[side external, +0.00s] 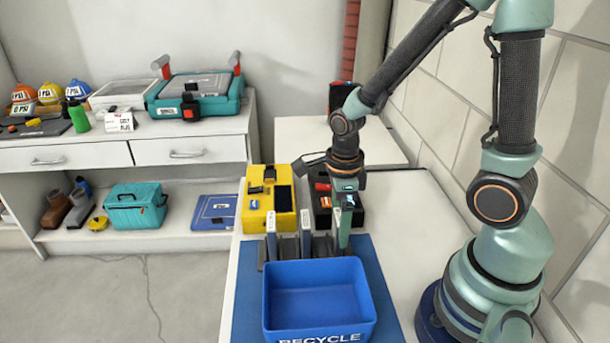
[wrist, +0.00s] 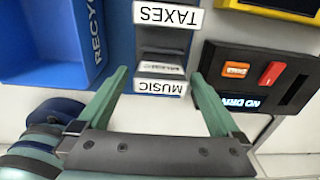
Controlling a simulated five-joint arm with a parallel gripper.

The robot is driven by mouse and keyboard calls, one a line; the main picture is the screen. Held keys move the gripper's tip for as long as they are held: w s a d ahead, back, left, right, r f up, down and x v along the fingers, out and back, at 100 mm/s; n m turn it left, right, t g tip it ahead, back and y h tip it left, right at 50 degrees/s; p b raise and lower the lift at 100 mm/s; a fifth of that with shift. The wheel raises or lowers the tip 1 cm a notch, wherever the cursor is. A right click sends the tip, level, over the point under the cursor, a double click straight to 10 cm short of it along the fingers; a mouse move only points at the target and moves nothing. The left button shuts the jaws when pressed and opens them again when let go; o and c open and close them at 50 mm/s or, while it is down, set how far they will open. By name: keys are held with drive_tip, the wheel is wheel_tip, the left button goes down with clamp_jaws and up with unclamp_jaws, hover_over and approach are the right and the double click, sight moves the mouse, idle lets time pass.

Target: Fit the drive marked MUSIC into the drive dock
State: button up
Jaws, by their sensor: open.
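The drive marked MUSIC (wrist: 160,87) shows its white label in the wrist view, upside down, between the two teal fingers of my gripper (wrist: 160,74). The fingers are open, one on each side, with gaps to the label. In the side view my gripper (side external: 345,222) points down at the right end of the row of drives. I cannot clearly pick out the MUSIC drive there. A black box (wrist: 291,89) with a lit display, which seems to read NO DRIVE upside down, appears to be the drive dock. In the side view the dock (side external: 355,216) is partly hidden behind my gripper.
A drive marked TAXES (wrist: 167,16) stands beyond the MUSIC one, with another, unreadable label between them. A blue RECYCLE bin (side external: 318,320) is in front of the row. A yellow box (side external: 256,222) stands left of the dock. White table is clear at the right.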

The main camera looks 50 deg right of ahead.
drive_tip(key=shift+f, duration=1.3)
drive_tip(key=c, duration=1.5)
drive_tip(key=shift+r, duration=0.15)
